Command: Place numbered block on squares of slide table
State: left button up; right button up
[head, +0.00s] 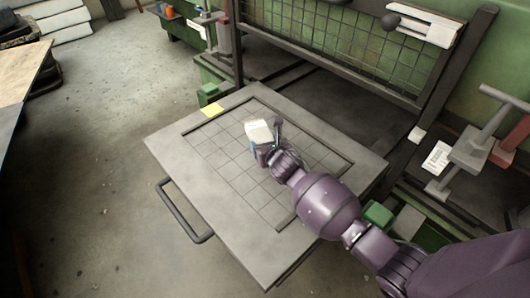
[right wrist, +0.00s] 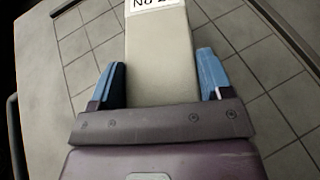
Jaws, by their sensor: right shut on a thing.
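A pale numbered block (head: 258,131) is at my right gripper (head: 268,147) over the middle of the slide table's grid. In the right wrist view, the block (right wrist: 158,60) lies between the two blue fingers of the right gripper (right wrist: 161,80), with a white label reading "No" and a partly cut-off number at its far end. The right gripper is shut on it. I cannot tell whether the block touches the surface. The slide table (head: 175,150) is grey with a grid of squares inside a dark raised frame. My left gripper is not in view.
A handle bar (head: 182,215) sticks out on the left side. A green grid panel (head: 335,45) stands behind the table. Most squares around the block are bare.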

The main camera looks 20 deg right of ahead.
notch_tip(320, 180, down, 4)
jog(key=shift+s+r+b, duration=0.1)
jog(key=shift+r+b, duration=0.15)
jog(key=shift+b, duration=0.25)
jog(key=shift+f, duration=0.1)
jog(key=shift+r, duration=0.25)
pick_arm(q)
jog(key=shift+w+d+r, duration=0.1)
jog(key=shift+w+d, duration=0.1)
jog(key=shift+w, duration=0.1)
pick_arm(e)
jog(key=shift+f, duration=0.1)
jog(key=o, duration=1.2)
jog(key=shift+f, duration=0.15)
